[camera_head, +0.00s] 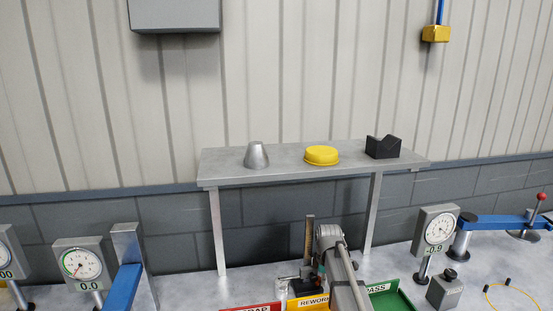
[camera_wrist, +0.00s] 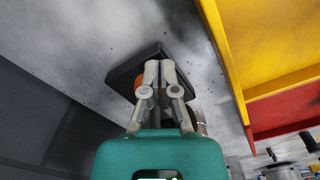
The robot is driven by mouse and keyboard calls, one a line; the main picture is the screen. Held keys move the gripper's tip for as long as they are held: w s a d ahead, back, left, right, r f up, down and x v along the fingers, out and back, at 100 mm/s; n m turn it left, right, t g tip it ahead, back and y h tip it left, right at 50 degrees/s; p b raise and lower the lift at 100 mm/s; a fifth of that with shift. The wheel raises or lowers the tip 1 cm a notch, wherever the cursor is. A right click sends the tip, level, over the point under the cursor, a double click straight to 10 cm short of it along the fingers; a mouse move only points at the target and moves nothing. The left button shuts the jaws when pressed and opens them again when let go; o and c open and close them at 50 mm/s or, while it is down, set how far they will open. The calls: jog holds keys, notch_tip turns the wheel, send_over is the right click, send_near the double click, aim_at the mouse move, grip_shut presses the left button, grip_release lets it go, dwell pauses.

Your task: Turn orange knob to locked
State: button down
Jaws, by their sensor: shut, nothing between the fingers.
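The orange knob (camera_wrist: 139,83) shows in the wrist view as a small patch beside and behind the left finger. It sits by a black square plate (camera_wrist: 125,74). My gripper (camera_wrist: 160,68) is shut, its two fingertips together over the plate, with nothing between them. Most of the knob is hidden by the fingers, so its setting and any touching cannot be told. I cannot make out the knob in the head view.
A yellow bin (camera_wrist: 265,40) and a red bin (camera_wrist: 290,105) stand to the right in the wrist view. In the head view, a green PASS tray (camera_head: 395,303) and dial gauges (camera_head: 82,264) flank my arm. A grey shelf (camera_head: 225,170) stands behind.

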jog(key=shift+d+r, duration=0.1)
dwell(0.3)
notch_tip(320, 180, up, 6)
jog(key=p, duration=0.6)
jog(key=shift+s, duration=0.15)
jog(key=s+m, duration=1.4)
jog(key=s, duration=0.6)
jog(key=shift+s+d, duration=0.35)
dwell(0.5)
